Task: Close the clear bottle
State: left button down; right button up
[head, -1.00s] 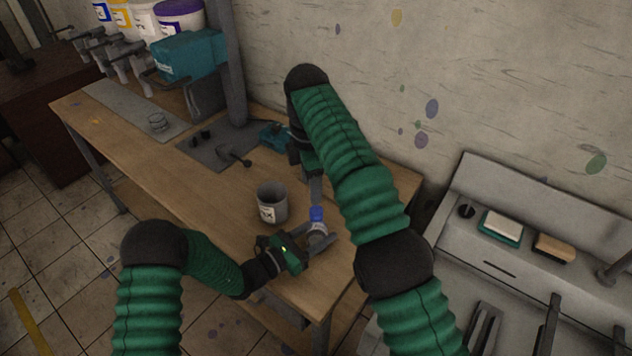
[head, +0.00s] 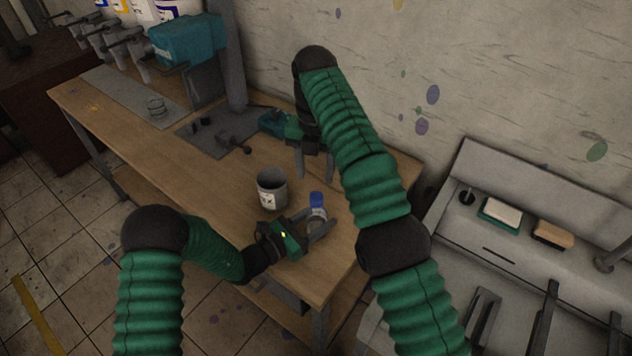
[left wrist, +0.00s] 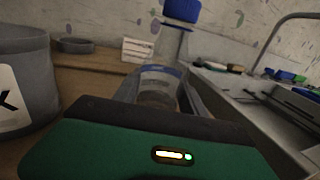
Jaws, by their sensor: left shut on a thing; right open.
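The clear bottle (head: 317,215) stands upright near the right end of the wooden workbench, with a blue cap (head: 317,199) on its top. In the left wrist view the bottle (left wrist: 172,52) rises between my fingers and the blue cap (left wrist: 182,10) sits on its neck; how tight it is I cannot tell. My left gripper (head: 316,226) is shut around the bottle's lower body. My right gripper (head: 315,172) is open and empty, behind and above the bottle, apart from the cap.
A grey cup (head: 272,190) with a label stands just left of the bottle; it looms at the left in the left wrist view (left wrist: 22,85). A teal press (head: 188,42) stands further back. A sink (head: 500,270) with sponges lies to the right.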

aim_at(316, 195)
notch_tip(316, 195, down, 7)
jog(key=shift+d+f, duration=0.1)
dwell(0.3)
